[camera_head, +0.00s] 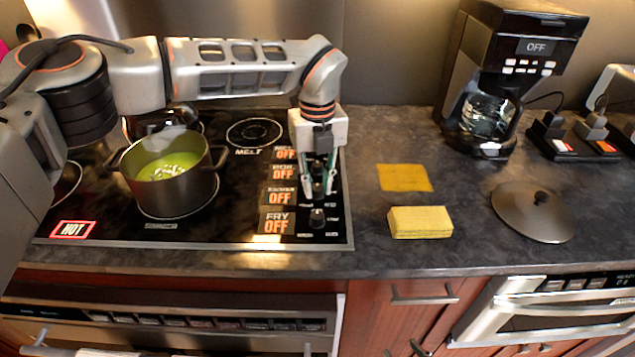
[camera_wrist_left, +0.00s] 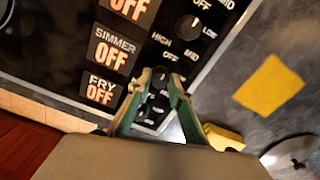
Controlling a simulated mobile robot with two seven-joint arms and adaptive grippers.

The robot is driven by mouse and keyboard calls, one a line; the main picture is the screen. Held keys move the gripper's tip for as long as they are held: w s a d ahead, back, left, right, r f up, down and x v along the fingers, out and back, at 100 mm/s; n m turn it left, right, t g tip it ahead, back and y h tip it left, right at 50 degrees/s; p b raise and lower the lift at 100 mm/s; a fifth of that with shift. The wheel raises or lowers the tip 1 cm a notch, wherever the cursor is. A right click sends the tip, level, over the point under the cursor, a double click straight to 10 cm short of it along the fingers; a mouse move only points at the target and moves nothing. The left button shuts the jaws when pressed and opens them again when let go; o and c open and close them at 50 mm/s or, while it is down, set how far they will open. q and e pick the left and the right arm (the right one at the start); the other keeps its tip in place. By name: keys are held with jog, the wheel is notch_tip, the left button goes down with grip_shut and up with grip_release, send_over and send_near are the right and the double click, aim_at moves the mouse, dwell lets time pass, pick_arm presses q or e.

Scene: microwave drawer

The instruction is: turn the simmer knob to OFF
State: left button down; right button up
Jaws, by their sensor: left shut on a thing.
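The simmer knob (camera_wrist_left: 160,76) is a small dark knob on the black cooktop, in line with the orange SIMMER OFF display (camera_wrist_left: 112,50). That display also shows in the head view (camera_head: 278,196). My left gripper (camera_head: 318,192) reaches down onto the knob from above, and its green fingers are shut on it. In the left wrist view the fingers (camera_wrist_left: 158,84) close around the knob and partly hide it and its pointer.
The fry knob (camera_head: 317,217) stands close in front. A pot (camera_head: 172,180) with green contents is on the cooktop, near a lit HOT sign (camera_head: 73,230). A yellow sponge (camera_head: 420,222), a yellow cloth (camera_head: 404,178), a lid (camera_head: 534,220) and a coffee maker (camera_head: 510,70) are right.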

aim_at(318, 188)
pick_arm(q)
jog(key=c, duration=1.8)
grip_release()
notch_tip(318, 188, up, 12)
